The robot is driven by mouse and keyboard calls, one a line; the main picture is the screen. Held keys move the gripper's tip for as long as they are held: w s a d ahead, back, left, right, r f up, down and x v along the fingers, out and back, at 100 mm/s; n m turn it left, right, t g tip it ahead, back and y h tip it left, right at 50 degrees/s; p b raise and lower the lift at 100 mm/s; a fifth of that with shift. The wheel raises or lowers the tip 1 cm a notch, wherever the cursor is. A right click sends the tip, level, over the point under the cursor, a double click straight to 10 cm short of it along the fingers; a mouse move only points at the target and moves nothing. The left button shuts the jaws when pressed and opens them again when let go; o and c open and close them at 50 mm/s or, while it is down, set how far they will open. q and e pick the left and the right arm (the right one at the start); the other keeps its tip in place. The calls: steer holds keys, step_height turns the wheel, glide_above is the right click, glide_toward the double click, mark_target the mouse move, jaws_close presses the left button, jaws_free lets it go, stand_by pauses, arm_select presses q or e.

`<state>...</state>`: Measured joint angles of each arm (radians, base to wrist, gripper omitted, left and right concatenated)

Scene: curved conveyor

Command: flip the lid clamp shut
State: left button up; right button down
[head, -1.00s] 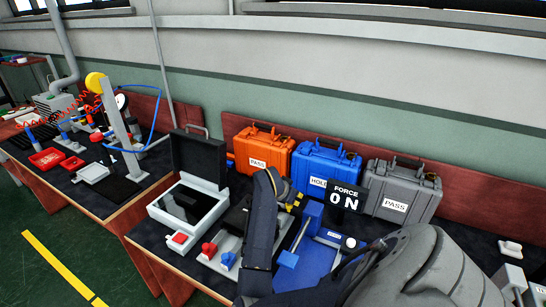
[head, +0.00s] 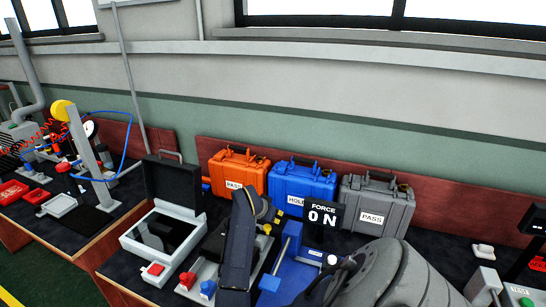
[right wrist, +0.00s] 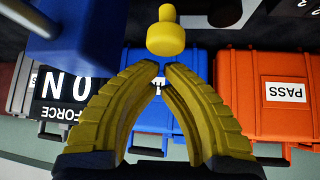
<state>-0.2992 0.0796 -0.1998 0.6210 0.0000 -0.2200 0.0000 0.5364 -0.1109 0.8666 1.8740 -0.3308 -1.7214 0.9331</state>
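My right gripper (head: 274,214) reaches over the bench in front of the orange and blue cases. In the right wrist view its yellow fingers (right wrist: 161,68) lean together, with a narrow gap between the tips and nothing held. A yellow knob (right wrist: 165,33) is just beyond the tips, with a visible gap to them. I cannot tell for sure whether it belongs to the lid clamp. My forearm hides much of the fixture below. A white box (head: 137,243) with its black lid (head: 172,184) raised stands to the left. My left gripper is not in view.
Orange (head: 240,168), blue (head: 303,181) and grey (head: 377,203) cases stand along the back. Red (head: 187,280) and blue (head: 208,288) knobs sit in front.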

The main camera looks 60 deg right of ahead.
steer(key=v, duration=0.3)
steer(key=d+r+v, duration=0.1)
steer(key=v, duration=0.4)
steer(key=shift+s+r, duration=0.2)
steer(key=shift+r, duration=0.25)
